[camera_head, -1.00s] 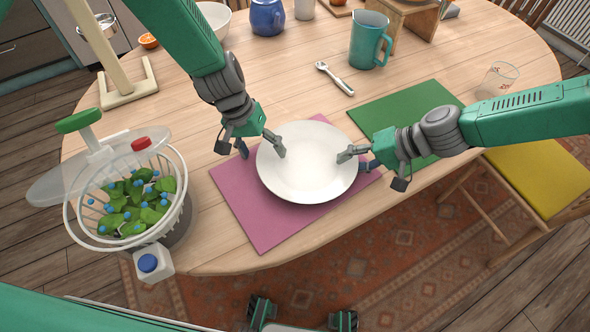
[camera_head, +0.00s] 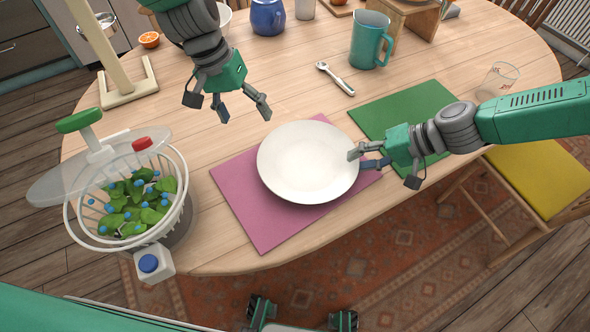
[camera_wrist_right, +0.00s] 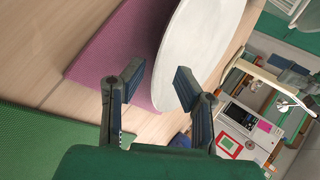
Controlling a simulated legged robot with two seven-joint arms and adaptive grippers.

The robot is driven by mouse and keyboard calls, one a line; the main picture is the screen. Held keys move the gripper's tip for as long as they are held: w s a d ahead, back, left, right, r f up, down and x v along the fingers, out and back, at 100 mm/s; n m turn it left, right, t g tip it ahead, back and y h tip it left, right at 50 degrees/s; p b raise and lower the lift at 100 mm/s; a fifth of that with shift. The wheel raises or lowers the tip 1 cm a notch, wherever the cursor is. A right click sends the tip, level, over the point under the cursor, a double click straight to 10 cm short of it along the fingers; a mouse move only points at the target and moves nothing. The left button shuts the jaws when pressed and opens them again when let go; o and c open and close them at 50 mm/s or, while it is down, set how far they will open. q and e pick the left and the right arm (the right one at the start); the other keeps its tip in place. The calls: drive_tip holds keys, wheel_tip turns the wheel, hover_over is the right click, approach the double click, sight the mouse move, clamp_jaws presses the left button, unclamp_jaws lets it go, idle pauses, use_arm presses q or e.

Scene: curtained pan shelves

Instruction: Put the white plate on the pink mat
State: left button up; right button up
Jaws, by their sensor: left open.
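The white plate (camera_head: 305,165) lies on the pink mat (camera_head: 245,205), toward the mat's far right part. Its underside is hidden. It also shows in the right wrist view (camera_wrist_right: 205,45), with the pink mat (camera_wrist_right: 115,50) beside it. My left gripper (camera_head: 243,108) is open and empty above the table, beyond the mat and apart from the plate. My right gripper (camera_head: 365,158) is at the plate's right rim, one finger over the rim's edge. In the right wrist view its fingers (camera_wrist_right: 158,85) are spread apart, near the plate's edge.
A green mat (camera_head: 400,110) lies to the right, under my right arm. A teal mug (camera_head: 368,42), a peeler-like tool (camera_head: 335,78) and a glass (camera_head: 497,80) stand or lie farther back.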

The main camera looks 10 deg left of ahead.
use_arm(q)
drive_tip(key=shift+d, duration=0.15)
use_arm(e)
drive_tip(key=v, duration=1)
drive_tip(key=shift+d+f, duration=0.15)
drive_tip(key=shift+d, duration=0.05)
use_arm(q)
drive_tip(key=shift+d+r, duration=0.1)
